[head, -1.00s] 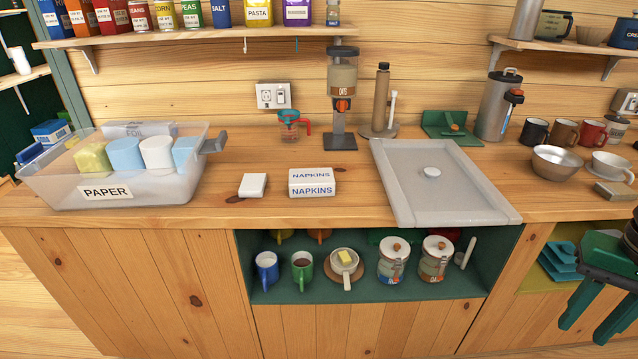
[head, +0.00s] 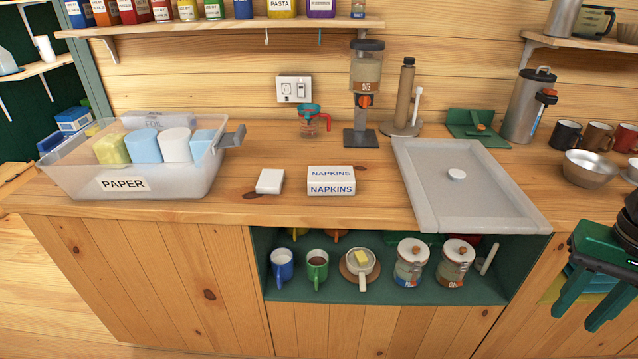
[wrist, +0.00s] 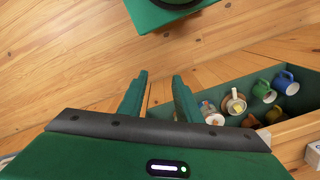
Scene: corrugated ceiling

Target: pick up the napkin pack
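The napkin pack (head: 331,181) is a white block with blue NAPKINS lettering. It lies on the wooden counter in the middle of the head view, right of a small plain white block. My gripper (head: 577,322) is at the right edge of the head view, in front of the counter and well to the right of the pack. Its two green fingers stand apart with nothing between them. In the wrist view my gripper (wrist: 158,82) also shows open and empty. A white corner at that view's lower right edge may be the pack, but I cannot tell.
A clear PAPER bin (head: 76,180) stands left on the counter. The small white block (head: 270,181) is close beside the pack. A grey lidded tray (head: 425,195) lies to its right, an oats dispenser (head: 364,95) behind. Mugs and jars fill the open shelf (head: 390,296) below.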

